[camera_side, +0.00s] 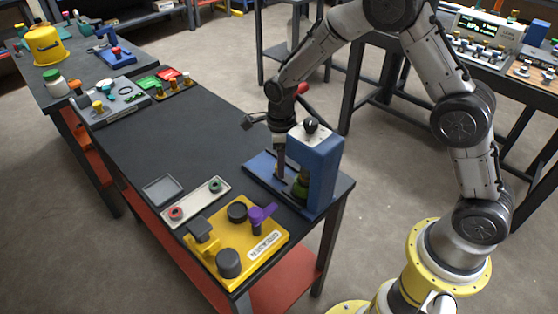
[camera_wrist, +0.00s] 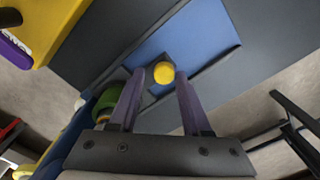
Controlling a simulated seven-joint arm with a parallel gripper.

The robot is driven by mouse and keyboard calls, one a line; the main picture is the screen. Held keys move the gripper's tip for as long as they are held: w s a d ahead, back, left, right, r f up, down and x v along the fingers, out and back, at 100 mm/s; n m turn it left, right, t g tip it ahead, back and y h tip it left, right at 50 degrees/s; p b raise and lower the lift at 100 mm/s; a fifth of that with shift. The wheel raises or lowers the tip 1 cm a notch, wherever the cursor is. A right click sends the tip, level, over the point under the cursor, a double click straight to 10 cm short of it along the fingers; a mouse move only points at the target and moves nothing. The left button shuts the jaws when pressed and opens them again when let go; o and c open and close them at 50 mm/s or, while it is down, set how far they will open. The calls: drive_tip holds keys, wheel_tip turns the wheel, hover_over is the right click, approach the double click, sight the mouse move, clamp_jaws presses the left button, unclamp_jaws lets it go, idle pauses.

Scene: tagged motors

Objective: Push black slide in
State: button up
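A blue device (camera_side: 318,160) with a tall housing and a flat base stands at the right end of the near table. The blue base also shows in the wrist view (camera_wrist: 205,35). A yellow knob (camera_wrist: 164,72) sits on the base, with a small dark block, possibly the black slide, partly visible at its foot (camera_wrist: 153,88). My gripper (camera_side: 280,170) points down over the base, beside the housing. In the wrist view its fingers stand apart, with the yellow knob showing between their tips. I cannot tell whether they touch it.
A black knob (camera_side: 311,126) tops the housing, and a green round part (camera_side: 301,187) sits low on it. A yellow fixture (camera_side: 236,242) with a purple handle and a white button panel (camera_side: 195,202) lie to the left. The table's middle (camera_side: 165,130) is clear.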

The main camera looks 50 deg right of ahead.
drive_tip(key=shift+o, duration=0.8)
drive_tip(key=shift+w, duration=0.15)
drive_tip(key=shift+w, duration=0.55)
drive_tip(key=shift+w+r, duration=0.55)
drive_tip(key=shift+w, duration=0.05)
drive_tip(key=s+r+n, duration=0.2)
drive_tip(key=r, duration=1.2)
drive_tip(key=s+d+r+n, duration=0.1)
drive_tip(key=s+r+n, duration=0.1)
drive_tip(key=r, duration=1.3)
drive_tip(key=shift+s+t, duration=0.2)
drive_tip(key=shift+t, duration=0.2)
drive_tip(key=shift+d, duration=0.1)
